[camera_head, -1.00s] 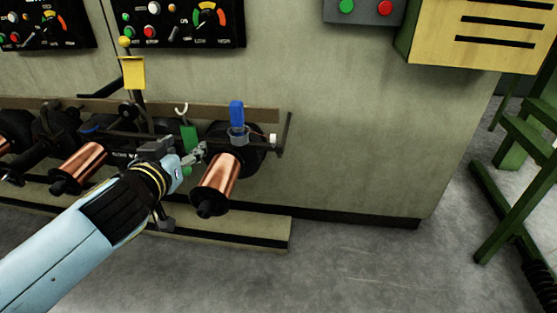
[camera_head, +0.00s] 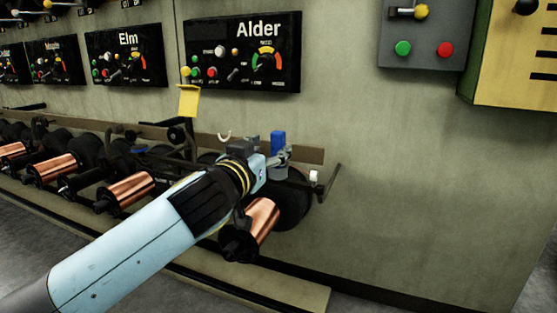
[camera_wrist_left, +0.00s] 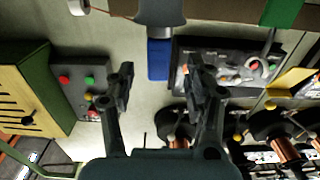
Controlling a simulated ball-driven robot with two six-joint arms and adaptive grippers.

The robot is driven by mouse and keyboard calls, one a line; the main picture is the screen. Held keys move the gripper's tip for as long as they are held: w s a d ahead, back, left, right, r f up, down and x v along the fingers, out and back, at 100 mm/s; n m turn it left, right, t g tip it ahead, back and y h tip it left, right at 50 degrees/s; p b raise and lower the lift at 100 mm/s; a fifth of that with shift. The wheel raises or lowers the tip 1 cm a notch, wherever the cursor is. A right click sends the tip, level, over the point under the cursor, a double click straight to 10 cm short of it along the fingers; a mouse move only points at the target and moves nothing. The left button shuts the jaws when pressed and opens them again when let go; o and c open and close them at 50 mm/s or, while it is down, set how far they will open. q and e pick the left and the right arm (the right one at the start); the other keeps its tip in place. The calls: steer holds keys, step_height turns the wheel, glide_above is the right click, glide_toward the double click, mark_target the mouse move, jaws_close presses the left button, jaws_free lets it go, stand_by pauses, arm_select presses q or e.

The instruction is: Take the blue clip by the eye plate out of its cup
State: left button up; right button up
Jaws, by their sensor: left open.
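The blue clip (camera_head: 278,139) stands upright in a grey cup (camera_head: 281,157) on the rail, its lower part hidden in the cup. In the left wrist view the clip (camera_wrist_left: 158,60) hangs down from the dark cup (camera_wrist_left: 160,12), as that view is upside down. My left gripper (camera_wrist_left: 161,70) is open, one finger on each side of the clip's line of sight; I cannot tell if either touches it. In the head view my left gripper (camera_head: 268,165) is close beside the cup, partly hiding it. A pale hook-shaped eye (camera_head: 225,137) shows left of the clip. My right gripper is not seen.
A copper spool (camera_head: 262,217) is below my left wrist, with several more along the rail to the left. A yellow tag (camera_head: 188,100) stands behind the arm. The Alder panel (camera_head: 243,50) is on the wall above.

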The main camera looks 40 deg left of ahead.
mark_target(275, 146)
arm_select(q)
steer(key=b+x, duration=0.1)
steer(key=x, duration=0.3)
steer(key=shift+w+d, duration=0.1)
steer(key=shift+w, duration=0.3)
steer(key=shift+r, duration=0.1)
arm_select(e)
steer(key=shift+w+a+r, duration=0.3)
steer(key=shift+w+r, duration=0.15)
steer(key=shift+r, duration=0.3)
arm_select(q)
steer(key=shift+c, duration=0.4)
jaws_close()
